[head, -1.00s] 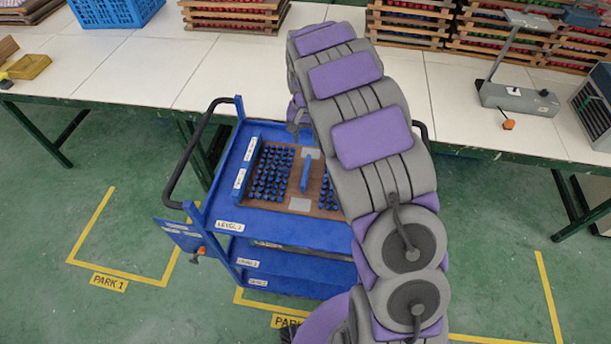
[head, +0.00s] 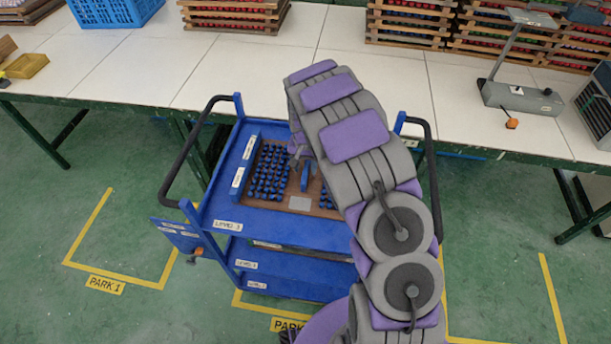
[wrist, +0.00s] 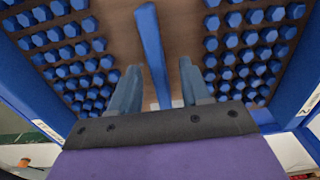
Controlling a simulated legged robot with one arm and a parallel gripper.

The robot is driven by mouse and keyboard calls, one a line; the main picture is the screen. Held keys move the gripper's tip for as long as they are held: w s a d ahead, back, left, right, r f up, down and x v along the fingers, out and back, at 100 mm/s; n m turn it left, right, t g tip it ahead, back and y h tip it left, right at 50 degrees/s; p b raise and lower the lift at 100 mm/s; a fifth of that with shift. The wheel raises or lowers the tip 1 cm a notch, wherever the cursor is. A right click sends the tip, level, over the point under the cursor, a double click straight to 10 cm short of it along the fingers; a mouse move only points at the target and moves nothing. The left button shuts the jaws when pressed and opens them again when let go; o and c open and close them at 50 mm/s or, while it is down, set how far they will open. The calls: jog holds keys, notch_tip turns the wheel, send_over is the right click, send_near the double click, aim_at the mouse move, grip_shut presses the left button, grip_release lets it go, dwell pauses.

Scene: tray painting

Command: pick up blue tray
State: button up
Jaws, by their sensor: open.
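The blue tray is a brown board (head: 300,203) with rows of blue pegs and a raised blue handle bar (head: 307,182) along its middle. It lies on the top shelf of the blue cart, partly hidden by my arm in the head view. In the wrist view the handle bar (wrist: 153,50) runs between two blocks of blue pegs on the brown board (wrist: 118,28). My gripper (wrist: 160,78) is open above the tray, with one finger on each side of the bar. I cannot tell whether the fingers touch it.
The blue cart (head: 280,231) has black side handles and stands before a long white table (head: 270,65). On the table are stacked wooden trays (head: 235,14), a blue crate (head: 115,10) and a grey device (head: 522,97). Green floor (head: 90,260) is clear at left.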

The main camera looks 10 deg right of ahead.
notch_tip(320, 180, down, 2)
jog(key=shift+f, duration=0.2)
jog(key=shift+c, duration=0.3)
grip_shut()
dwell(1.0)
